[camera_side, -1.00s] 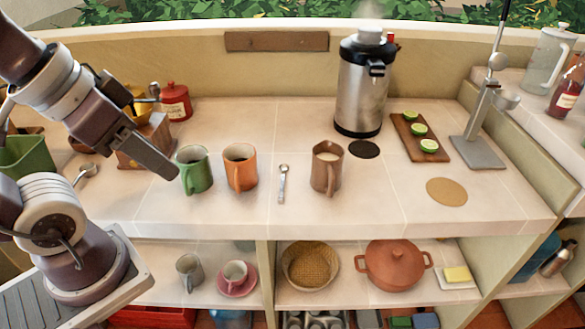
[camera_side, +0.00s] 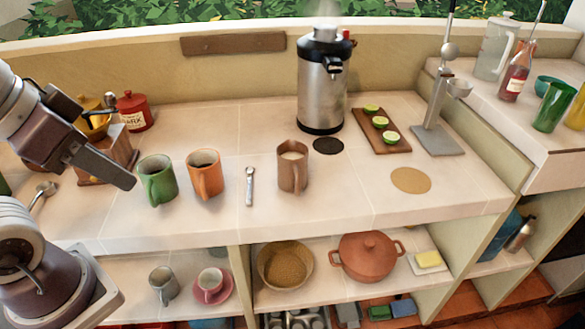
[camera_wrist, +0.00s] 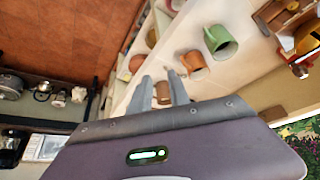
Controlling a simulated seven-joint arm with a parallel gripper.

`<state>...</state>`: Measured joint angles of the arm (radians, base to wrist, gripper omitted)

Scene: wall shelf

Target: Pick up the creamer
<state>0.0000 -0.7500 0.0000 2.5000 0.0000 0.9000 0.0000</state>
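No label marks the creamer. A brown handled vessel with pale liquid inside (camera_side: 292,168) stands upright on the counter, right of a spoon. A small grey jug-like vessel (camera_side: 164,284) stands on the lower shelf, beside a pink cup (camera_side: 211,284) on a saucer. I cannot tell which is the creamer. My gripper (camera_side: 127,183) is above the counter's left part, left of the green mug (camera_side: 157,181) and apart from it. In the wrist view my gripper's two fingers (camera_wrist: 162,80) are spread, with a brown vessel (camera_wrist: 163,93) visible beyond the gap, not held.
An orange mug (camera_side: 204,174) stands between the green mug and the spoon (camera_side: 249,187). A steel urn (camera_side: 321,90), a lime board (camera_side: 386,140) and a press stand (camera_side: 437,138) are farther right. A wooden grinder (camera_side: 108,155) is behind my gripper.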

